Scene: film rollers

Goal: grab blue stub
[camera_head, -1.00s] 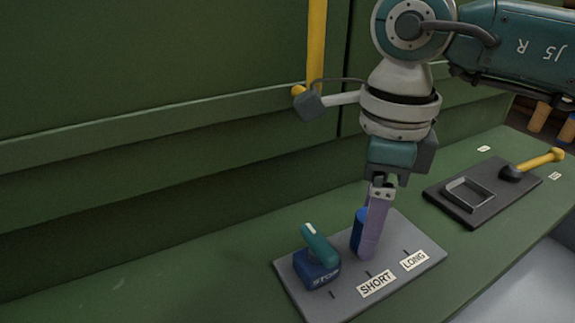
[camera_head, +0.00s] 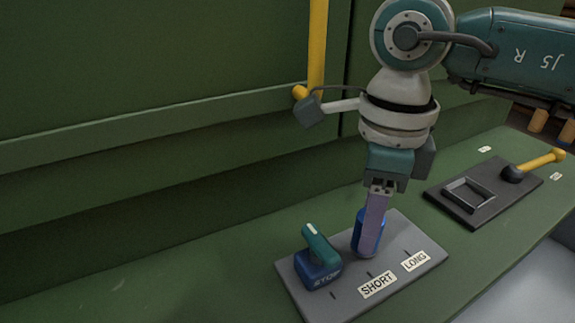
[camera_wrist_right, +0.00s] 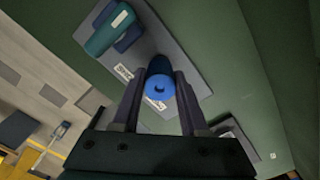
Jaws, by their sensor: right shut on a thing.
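The blue stub (camera_head: 358,231) stands upright on the grey plate (camera_head: 426,269), near the SHORT and LONG labels. My right gripper (camera_head: 371,240) comes down on it from above, and its purple fingers cover part of the stub. In the right wrist view the stub's round blue top (camera_wrist_right: 160,89) sits between the two fingers (camera_wrist_right: 160,92), which are shut on it. The stub looks still seated on the plate. My left gripper is not in view.
A teal-handled blue STOP switch (camera_head: 320,257) stands on the plate just left of the stub. A dark plate with a square recess (camera_head: 468,196) and a yellow lever (camera_head: 540,162) lies to the right. A green wall panel (camera_head: 150,130) rises behind.

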